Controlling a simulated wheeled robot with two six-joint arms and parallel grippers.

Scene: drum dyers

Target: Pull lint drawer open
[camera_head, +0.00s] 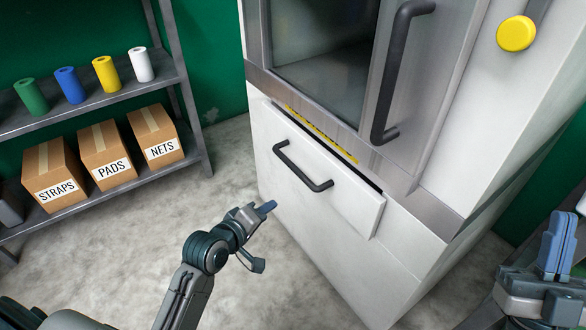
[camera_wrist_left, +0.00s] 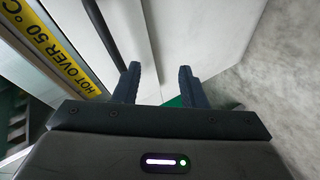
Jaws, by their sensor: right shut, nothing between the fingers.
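The lint drawer (camera_head: 340,192) is a white front low on the machine and stands slightly out, with a narrow gap along its top. Its black bar handle (camera_head: 303,166) runs slanting across the upper front. My left gripper (camera_head: 265,207) is in front of and below the handle, apart from it. In the left wrist view its fingers (camera_wrist_left: 157,86) are open with nothing between them; the dark handle (camera_wrist_left: 104,35) runs down toward the left finger's tip, outside the gap. My right gripper (camera_head: 556,245) is shut and empty at the far right.
The machine's glass door has a long dark handle (camera_head: 389,75) above the drawer. A yellow button (camera_head: 516,33) is at upper right. A shelf (camera_head: 100,110) with coloured rolls and labelled boxes stands at left. The floor (camera_head: 275,275) before the drawer is clear.

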